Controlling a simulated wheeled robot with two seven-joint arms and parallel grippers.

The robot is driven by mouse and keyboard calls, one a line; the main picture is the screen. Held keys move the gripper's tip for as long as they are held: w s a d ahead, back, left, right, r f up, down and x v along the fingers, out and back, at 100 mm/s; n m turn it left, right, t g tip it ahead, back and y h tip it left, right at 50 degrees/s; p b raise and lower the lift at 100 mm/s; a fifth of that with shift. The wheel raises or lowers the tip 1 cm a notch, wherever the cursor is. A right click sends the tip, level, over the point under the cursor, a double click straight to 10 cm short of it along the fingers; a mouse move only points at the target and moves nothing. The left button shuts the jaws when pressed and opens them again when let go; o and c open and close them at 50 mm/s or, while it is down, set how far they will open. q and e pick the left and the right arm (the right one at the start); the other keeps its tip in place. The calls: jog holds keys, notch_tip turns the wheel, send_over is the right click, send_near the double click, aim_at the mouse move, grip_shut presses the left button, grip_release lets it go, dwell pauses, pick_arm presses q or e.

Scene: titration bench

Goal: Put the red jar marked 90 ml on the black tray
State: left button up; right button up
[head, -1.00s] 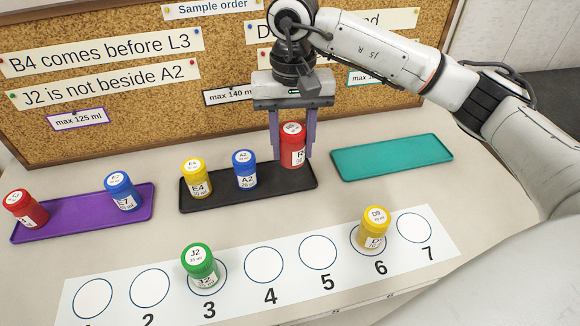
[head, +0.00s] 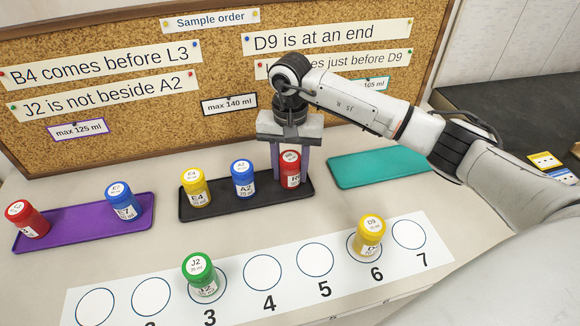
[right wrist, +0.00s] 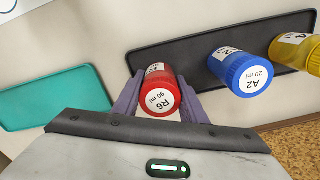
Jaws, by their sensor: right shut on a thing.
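The red jar marked R6, 90 ml (head: 290,172) is at the right end of the black tray (head: 217,210) in the head view. My right gripper (head: 289,170) is shut on it, with a purple finger on each side. The jar also shows in the right wrist view (right wrist: 160,92), its label readable between the fingers (right wrist: 158,98). Whether its base touches the tray is hard to tell. The yellow jar E4 (head: 195,188) and the blue jar A2 (head: 243,178) stand on the same tray to its left. My left gripper is not in view.
A purple tray (head: 82,228) holds a red jar (head: 27,219) and a blue jar (head: 122,200). The teal tray (head: 380,166) is empty. On the numbered strip (head: 235,293), green J2 (head: 199,277) is on 3 and yellow D9 (head: 368,236) on 6. A corkboard (head: 225,60) stands behind.

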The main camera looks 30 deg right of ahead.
jog(key=shift+f, duration=0.2)
jog(key=o, duration=1.1)
jog(key=shift+r, duration=0.1)
notch_tip(320, 180, up, 12)
jog(key=shift+r+b, duration=0.15)
jog(key=shift+b, duration=0.45)
